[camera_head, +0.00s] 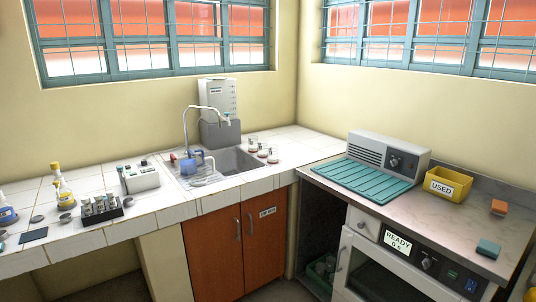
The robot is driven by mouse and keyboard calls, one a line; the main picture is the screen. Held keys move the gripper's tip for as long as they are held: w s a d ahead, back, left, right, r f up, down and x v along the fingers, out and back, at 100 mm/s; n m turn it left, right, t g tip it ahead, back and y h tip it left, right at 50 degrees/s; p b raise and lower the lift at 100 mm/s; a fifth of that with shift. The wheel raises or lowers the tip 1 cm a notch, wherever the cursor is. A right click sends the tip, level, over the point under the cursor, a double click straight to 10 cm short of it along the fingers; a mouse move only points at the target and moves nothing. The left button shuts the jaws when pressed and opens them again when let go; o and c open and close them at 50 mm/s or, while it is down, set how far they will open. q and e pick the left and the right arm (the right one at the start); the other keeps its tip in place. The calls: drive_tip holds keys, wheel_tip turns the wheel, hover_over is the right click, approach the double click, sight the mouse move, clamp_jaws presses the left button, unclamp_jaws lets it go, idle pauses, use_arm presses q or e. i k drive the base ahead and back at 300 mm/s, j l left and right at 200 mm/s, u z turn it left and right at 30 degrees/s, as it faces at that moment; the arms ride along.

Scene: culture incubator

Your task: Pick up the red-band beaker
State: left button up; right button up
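Three small clear beakers stand close together on the white tiled counter, just right of the sink. They are the rear beaker (252,140), the middle beaker (262,151) and the front beaker (273,156). Each shows some reddish or dark colour, but they are too small to tell which one carries a red band. Neither of my grippers is in view.
The sink (238,162) with its tall tap (186,125) lies left of the beakers. A blue jug (187,166) stands at its left. A teal ribbed mat (366,179), grey device (388,153) and yellow USED bin (447,184) occupy the right counter.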

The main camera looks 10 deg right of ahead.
sight(262, 145)
drive_tip(key=i+l, duration=0.25)
drive_tip(key=i, duration=0.25)
drive_tip(key=i+l, duration=0.2)
drive_tip(key=i, duration=0.35)
drive_tip(key=z, duration=0.05)
